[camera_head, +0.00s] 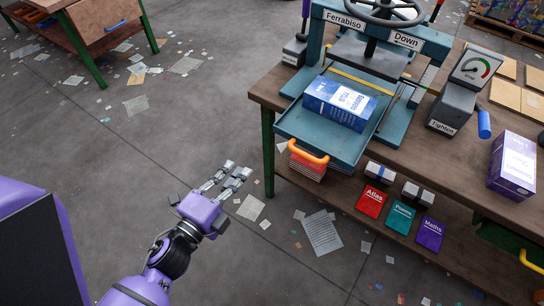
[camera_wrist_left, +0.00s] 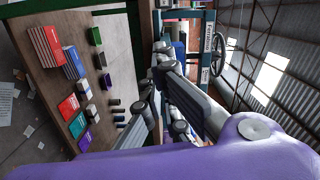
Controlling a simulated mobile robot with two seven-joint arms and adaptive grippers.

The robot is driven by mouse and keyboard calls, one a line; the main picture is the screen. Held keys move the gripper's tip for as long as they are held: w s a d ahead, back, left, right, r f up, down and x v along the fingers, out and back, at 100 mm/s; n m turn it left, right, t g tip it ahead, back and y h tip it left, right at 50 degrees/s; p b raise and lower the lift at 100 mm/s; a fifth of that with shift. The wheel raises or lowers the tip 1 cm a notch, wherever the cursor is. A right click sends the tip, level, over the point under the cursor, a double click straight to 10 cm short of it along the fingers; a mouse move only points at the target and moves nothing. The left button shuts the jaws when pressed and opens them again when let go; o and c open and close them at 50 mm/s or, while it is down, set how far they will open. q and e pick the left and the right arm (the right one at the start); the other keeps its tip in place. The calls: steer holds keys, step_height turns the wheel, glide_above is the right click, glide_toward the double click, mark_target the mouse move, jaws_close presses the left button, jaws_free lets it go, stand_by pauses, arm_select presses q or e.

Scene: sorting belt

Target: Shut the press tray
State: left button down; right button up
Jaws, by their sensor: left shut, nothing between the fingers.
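The press tray (camera_head: 335,149) is a teal slab pulled out toward the front of the press, past the bench edge. An orange handle (camera_head: 309,154) sits on its front. The teal press (camera_head: 370,62) stands behind, labelled Ferrabiso and Down, and also shows in the left wrist view (camera_wrist_left: 209,45). My left gripper (camera_head: 237,168) is shut and empty, over the floor left of the bench and apart from the handle. In the left wrist view its fingers hide part of the press. My right gripper is not in view.
A dial box (camera_head: 465,90) marked Tighten with a blue lever and a purple box (camera_head: 512,168) stand right of the press. Books (camera_head: 371,202) lie on the lower shelf. Open floor with scattered papers (camera_head: 322,232) lies left of the bench (camera_head: 262,92).

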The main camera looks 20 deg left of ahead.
arm_select(q)
steer(key=s+d+r+m+h, duration=0.1)
steer(key=m, duration=0.1)
steer(key=p, duration=0.1)
glide_toward(278, 130)
steer(key=shift+m, duration=0.3)
steer(key=p+x, duration=0.1)
steer(key=x, duration=0.4)
steer(key=shift+w+d, duration=0.15)
steer(key=shift+w, duration=0.25)
steer(key=shift+w+d+p, duration=0.2)
steer(key=shift+w+p, duration=0.1)
steer(key=shift+w, duration=0.15)
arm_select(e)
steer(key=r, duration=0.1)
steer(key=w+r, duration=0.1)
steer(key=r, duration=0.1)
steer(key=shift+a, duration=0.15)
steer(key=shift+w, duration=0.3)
